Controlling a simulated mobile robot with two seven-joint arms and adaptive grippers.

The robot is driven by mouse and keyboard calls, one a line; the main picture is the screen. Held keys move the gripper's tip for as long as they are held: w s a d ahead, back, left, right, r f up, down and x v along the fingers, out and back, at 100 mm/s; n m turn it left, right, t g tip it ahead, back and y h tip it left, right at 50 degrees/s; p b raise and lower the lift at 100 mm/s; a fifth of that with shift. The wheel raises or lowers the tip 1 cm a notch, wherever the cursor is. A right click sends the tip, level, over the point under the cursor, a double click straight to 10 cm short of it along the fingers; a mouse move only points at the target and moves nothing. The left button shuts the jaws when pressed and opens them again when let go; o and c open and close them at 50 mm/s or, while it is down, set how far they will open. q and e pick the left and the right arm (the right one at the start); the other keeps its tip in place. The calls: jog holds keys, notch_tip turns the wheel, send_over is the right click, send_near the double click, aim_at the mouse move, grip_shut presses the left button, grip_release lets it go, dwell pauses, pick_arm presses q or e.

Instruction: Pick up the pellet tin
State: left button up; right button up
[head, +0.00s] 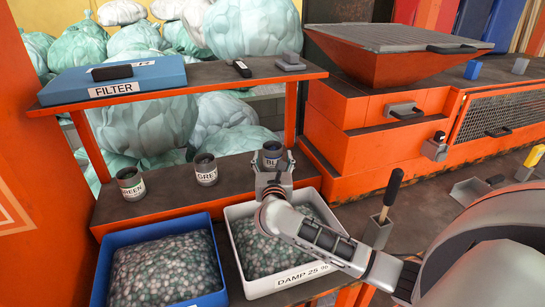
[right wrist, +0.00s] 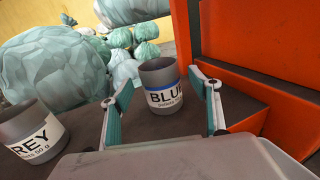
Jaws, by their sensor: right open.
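Three grey pellet tins stand on the lower shelf. The tin labelled BLUE (head: 271,154) is on the right, the GREY tin (head: 205,170) is in the middle and the GREEN tin (head: 131,183) is on the left. My right gripper (head: 273,175) is open in front of the BLUE tin. In the right wrist view the BLUE tin (right wrist: 161,86) stands upright between the spread fingers, with gaps visible on both sides. The GREY tin (right wrist: 33,133) is left of the left finger. My left gripper is not in view.
The upper shelf (head: 215,75) holds a blue FILTER box (head: 115,80). An orange machine (head: 345,135) stands close on the right. A black-handled scoop (head: 380,225) is nearby.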

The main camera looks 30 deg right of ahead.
jog(key=shift+x, duration=0.85)
jog(key=c, duration=1.2)
jog(key=shift+c, duration=0.2)
